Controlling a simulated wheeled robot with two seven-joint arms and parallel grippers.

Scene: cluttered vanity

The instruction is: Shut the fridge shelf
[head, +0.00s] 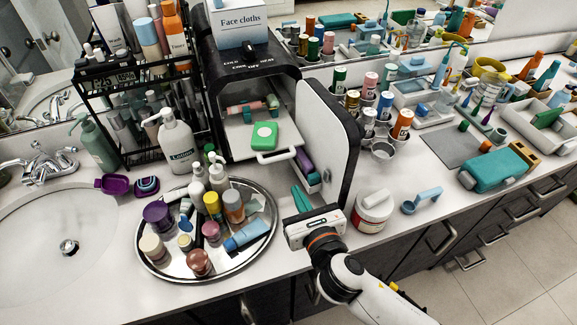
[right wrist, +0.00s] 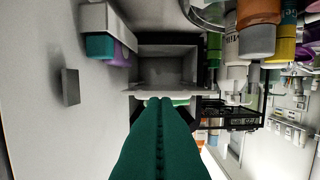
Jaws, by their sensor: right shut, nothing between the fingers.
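A small black fridge (head: 252,62) stands open on the counter, its white-lined door (head: 328,140) swung out to the right. Its white upper shelf (head: 238,140) sticks out of the opening, with a white front handle (head: 277,156) and a green-and-white box (head: 263,135) on it. My right gripper (head: 301,196) is shut and empty, in front of the fridge beside the open door and apart from the handle in the head view. In the right wrist view, its green fingers (right wrist: 165,108) point toward the shelf front (right wrist: 172,91); I cannot tell whether they touch. My left gripper is out of view.
A round metal tray (head: 160,268) of bottles and jars stands front left of the fridge. A white jar (head: 372,210) stands right of the door. Purple items (head: 304,162) sit in the door. A black rack (head: 150,85) stands left.

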